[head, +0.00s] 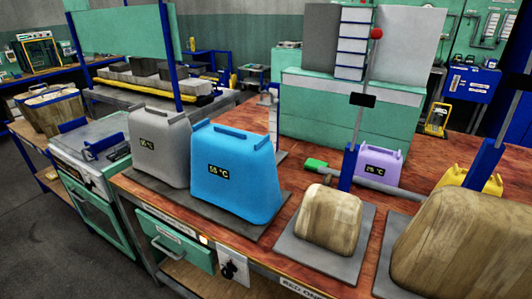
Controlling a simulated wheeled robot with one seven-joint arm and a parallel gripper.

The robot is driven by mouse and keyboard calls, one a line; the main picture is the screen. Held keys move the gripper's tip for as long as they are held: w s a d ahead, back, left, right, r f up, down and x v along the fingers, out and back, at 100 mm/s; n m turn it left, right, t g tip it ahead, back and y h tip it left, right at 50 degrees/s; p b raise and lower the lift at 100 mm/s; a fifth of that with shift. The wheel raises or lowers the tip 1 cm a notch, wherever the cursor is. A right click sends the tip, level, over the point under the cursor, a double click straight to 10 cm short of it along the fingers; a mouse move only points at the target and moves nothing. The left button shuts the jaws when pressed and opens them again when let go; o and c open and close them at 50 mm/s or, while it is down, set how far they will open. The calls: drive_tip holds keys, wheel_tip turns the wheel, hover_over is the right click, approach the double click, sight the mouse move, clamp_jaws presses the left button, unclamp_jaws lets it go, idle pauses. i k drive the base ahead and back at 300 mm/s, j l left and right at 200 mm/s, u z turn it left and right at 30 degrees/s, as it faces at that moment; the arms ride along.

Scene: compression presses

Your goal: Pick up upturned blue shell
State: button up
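A large blue shell (235,178) stands on a dark grey plate on the wooden workbench. It is wider at the bottom than at the top, has a handle-like ridge on top and a "55 °C" style label on its front. A similar grey shell (158,150) stands just left of it, with a label too. A small purple shell (379,164) and a yellow shell (470,182) stand further back on the right. My gripper is not in the head view.
Two wooden blocks, a small one (330,218) and a large one (452,245), stand on grey plates at the right. Blue posts and a rod with a red knob (376,34) rise behind them. A grey-topped cabinet (92,150) adjoins the bench at left. Floor is clear at lower left.

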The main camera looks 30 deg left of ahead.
sight(234, 171)
drive_tip(key=j+z, duration=0.2)
drive_tip(key=j, duration=0.7)
drive_tip(key=j+z, duration=0.15)
drive_tip(key=j, duration=0.8)
drive_tip(key=j+z, duration=0.2)
drive_tip(key=j, duration=0.7)
drive_tip(key=k, duration=0.05)
